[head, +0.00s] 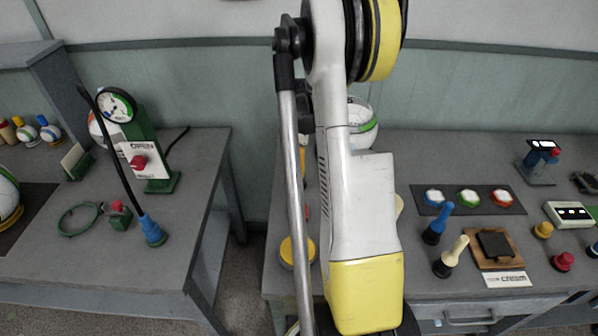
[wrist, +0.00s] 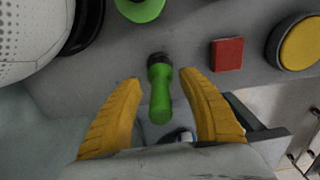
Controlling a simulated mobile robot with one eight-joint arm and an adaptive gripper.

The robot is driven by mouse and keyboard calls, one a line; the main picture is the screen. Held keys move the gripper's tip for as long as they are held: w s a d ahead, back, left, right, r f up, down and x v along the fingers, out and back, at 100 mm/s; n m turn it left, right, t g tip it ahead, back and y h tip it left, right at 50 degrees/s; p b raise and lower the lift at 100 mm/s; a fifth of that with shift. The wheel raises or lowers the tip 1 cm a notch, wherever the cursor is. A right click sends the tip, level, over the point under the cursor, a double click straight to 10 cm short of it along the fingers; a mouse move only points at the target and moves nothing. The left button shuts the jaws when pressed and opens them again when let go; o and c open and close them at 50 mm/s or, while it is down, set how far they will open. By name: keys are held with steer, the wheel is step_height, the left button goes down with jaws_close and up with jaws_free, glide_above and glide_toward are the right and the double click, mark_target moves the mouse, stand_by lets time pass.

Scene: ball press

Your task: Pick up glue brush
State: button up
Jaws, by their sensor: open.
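A green-handled tool with a dark end, likely the glue brush (wrist: 160,92), is in the middle of the wrist view. Its dark end points to the top of the picture. My gripper (wrist: 162,78) is open, with one yellow finger on each side of the green handle. Gaps show between the handle and both fingers. I cannot tell how high the fingers are over the surface. In the head view my arm hides the brush, and the gripper cannot be made out there.
In the wrist view, a red block (wrist: 227,54) and a yellow round tin (wrist: 298,42) lie to the right. A white ball (wrist: 28,35) is at upper left. A blue-handled tool (head: 438,222) and a cream-handled tool (head: 452,256) stand on the right bench (head: 400,150).

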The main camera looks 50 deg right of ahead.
steer(key=shift+r, duration=0.1)
steer(key=shift+c, duration=0.2)
jaws_close()
